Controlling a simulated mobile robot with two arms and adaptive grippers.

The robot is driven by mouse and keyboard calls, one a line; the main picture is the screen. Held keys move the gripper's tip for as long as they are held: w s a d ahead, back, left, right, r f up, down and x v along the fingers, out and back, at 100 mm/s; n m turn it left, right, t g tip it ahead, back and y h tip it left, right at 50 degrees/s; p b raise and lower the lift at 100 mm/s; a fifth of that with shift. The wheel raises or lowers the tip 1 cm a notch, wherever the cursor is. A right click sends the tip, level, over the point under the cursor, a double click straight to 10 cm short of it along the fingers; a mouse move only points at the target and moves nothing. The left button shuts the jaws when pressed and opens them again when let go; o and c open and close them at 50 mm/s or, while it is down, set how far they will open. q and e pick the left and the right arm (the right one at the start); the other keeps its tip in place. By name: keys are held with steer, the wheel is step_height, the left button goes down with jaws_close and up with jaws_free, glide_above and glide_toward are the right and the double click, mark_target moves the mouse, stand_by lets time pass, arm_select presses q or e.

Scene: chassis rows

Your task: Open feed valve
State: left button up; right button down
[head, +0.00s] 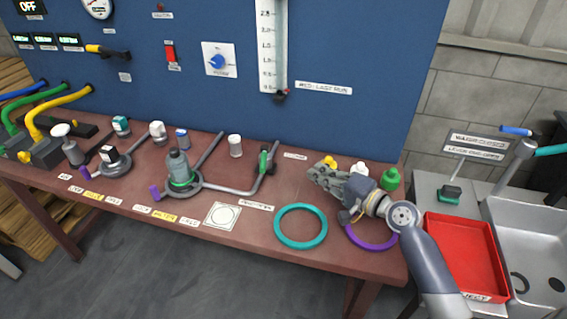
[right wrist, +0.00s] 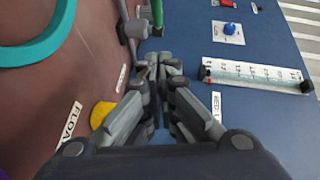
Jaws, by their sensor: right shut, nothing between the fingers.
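A valve with a green handle (head: 264,160) stands at the end of a grey pipe on the bench; its label is too small to read. In the right wrist view the green handle (right wrist: 157,12) rises just beyond my fingertips. A lever with a yellow grip (head: 94,48) is on the blue panel; I cannot tell which of the two is the feed valve. My right gripper (head: 316,174) is shut and empty above the bench's right part, to the right of the green handle and apart from it. It also shows in the right wrist view (right wrist: 158,66). My left gripper is not in view.
A teal ring (head: 301,206) and a purple ring (head: 370,243) lie near the bench's front edge. A yellow object (head: 330,161), a white object and a green bottle (head: 390,179) stand around my right gripper. A red tray (head: 462,255) and a sink are at right.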

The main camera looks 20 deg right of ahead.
steer(key=p, duration=0.1)
glide_toward(264, 159)
steer(key=w+d, duration=0.3)
steer(key=w, duration=0.2)
steer(key=shift+w+a+f+p, duration=0.2)
steer(key=shift+a+p, duration=0.05)
steer(key=shift+a, duration=0.3)
steer(key=shift+w+a+f+p, duration=0.15)
steer(key=shift+a+f+p, duration=0.05)
steer(key=shift+a, duration=0.3)
steer(key=shift+w+a+f, duration=0.2)
steer(key=shift+a, duration=0.45)
